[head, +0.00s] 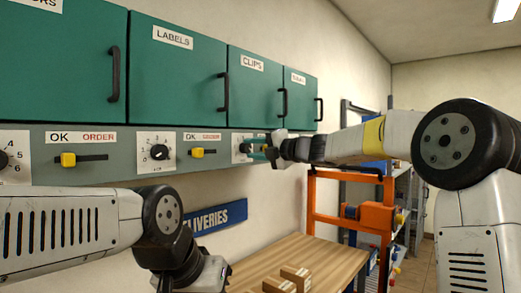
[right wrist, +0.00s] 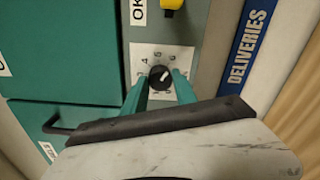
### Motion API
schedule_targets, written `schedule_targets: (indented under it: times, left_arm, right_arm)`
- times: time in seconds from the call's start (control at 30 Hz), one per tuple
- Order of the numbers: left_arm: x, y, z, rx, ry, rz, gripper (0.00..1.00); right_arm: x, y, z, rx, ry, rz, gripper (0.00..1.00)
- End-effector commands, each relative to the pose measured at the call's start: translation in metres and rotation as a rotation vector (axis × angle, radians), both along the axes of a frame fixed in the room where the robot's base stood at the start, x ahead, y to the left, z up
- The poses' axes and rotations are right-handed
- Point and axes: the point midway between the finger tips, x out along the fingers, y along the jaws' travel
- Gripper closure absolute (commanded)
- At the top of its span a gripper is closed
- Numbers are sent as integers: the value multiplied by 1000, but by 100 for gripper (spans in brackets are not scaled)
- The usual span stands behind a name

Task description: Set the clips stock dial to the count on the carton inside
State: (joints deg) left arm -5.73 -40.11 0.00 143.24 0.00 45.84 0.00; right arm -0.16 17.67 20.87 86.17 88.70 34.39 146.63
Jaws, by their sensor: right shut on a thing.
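The CLIPS cabinet door (head: 256,85) is shut, so its inside is hidden and no carton shows there. The clips dial plate (head: 239,145) is on the grey strip below that door. My right gripper (head: 262,150) is at this dial. In the right wrist view its teal fingers (right wrist: 160,88) are shut on the black dial knob (right wrist: 159,76). The knob has a pale pointer mark toward the upper right of that picture. Some numbers around it are hidden by the fingers. My left gripper (head: 206,274) is low in the head view, with its fingertips out of sight.
The LABELS door (head: 178,65) is shut, with its own dial (head: 159,152) and yellow slider (head: 197,153) below. A wooden table (head: 325,262) with small cartons (head: 294,277) stands below the DELIVERIES sign (head: 216,216). An orange frame (head: 322,205) stands at the right.

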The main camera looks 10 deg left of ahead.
Motion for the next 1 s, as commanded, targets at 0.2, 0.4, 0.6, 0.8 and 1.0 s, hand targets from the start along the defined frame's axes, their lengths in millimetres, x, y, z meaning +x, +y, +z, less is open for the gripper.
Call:
schedule_targets:
  times: [0.2, 0.4, 0.6, 0.8, 1.0]
  left_arm:
    - [0, 0, 0, 0, 0, 0, 100]
    - [0, 0, 0, 0, 0, 0, 100]
    - [0, 0, 0, 0, 0, 0, 100]
    - [0, 0, 0, 0, 0, 0, 100]
    - [0, 0, 0, 0, 0, 0, 100]
  right_arm:
    - [1, 0, -3, 4, 15, 0, 100]
    - [1, 0, -3, 4, 14, 0, 100]
    - [1, 0, -2, 4, 13, 0, 45]
    - [0, 0, -1, 5, 11, 0, 45]
    - [-5, -10, 0, 5, 10, -2, 45]
